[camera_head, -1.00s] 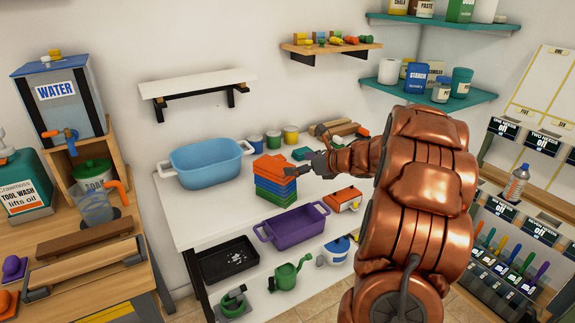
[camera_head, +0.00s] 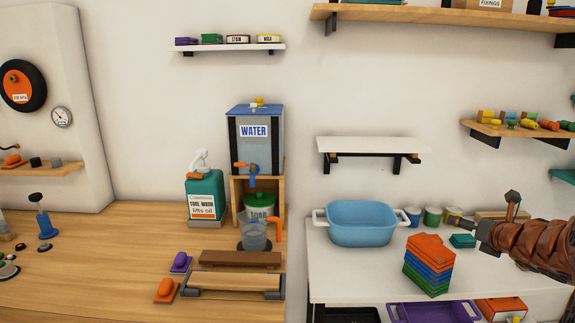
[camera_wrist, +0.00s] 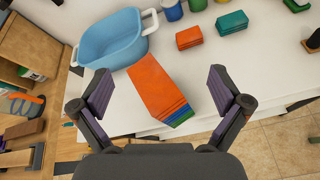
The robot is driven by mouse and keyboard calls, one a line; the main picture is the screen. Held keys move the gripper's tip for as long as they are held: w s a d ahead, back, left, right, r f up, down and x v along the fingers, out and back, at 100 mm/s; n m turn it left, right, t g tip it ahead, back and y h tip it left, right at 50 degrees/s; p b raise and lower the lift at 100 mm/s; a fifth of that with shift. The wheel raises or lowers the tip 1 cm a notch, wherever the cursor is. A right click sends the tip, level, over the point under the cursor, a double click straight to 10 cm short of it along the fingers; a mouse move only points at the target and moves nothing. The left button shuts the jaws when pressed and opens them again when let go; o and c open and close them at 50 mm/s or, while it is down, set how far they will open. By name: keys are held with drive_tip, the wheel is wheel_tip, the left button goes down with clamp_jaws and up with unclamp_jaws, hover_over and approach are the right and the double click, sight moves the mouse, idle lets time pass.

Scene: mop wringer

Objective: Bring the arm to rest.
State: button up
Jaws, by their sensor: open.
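My gripper (camera_wrist: 161,95) is open and empty in the wrist view, its two purple-padded fingers spread wide. Between and beyond the fingertips lies a stack of folded cloths (camera_wrist: 158,85), orange on top with blue and green below. In the head view my gripper (camera_head: 474,226) shows at the right edge on my copper-coloured arm, to the right of the cloth stack (camera_head: 429,265). It looks raised over the white table (camera_head: 345,285). I cannot tell the exact gap between the fingers and the stack.
A blue tub (camera_head: 361,224) stands left of the stack. A purple tub (camera_head: 432,312) sits below the tabletop. A white shelf (camera_head: 370,145) juts from the wall.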

drive_tip(key=s+a+f+m+g+p, duration=0.1)
drive_tip(key=s+a+m+g, duration=0.4)
drive_tip(key=s+a+m, duration=0.5)
drive_tip(key=s+a+f+m+g+p, duration=0.1)
drive_tip(key=s+a+f+m+g, duration=0.2)
drive_tip(key=s+a+m, duration=0.7)
drive_tip(key=s+a+f+m+g+y+p, duration=0.1)
drive_tip(key=s+a+m+g, duration=0.6)
drive_tip(key=s, duration=1.3)
drive_tip(key=a+f+m, duration=0.1)
drive_tip(key=a+m, duration=0.3)
drive_tip(key=a, duration=0.1)
drive_tip(key=shift+s+a+f, duration=0.3)
drive_tip(key=shift+s+a, duration=0.05)
drive_tip(key=shift+a, duration=0.05)
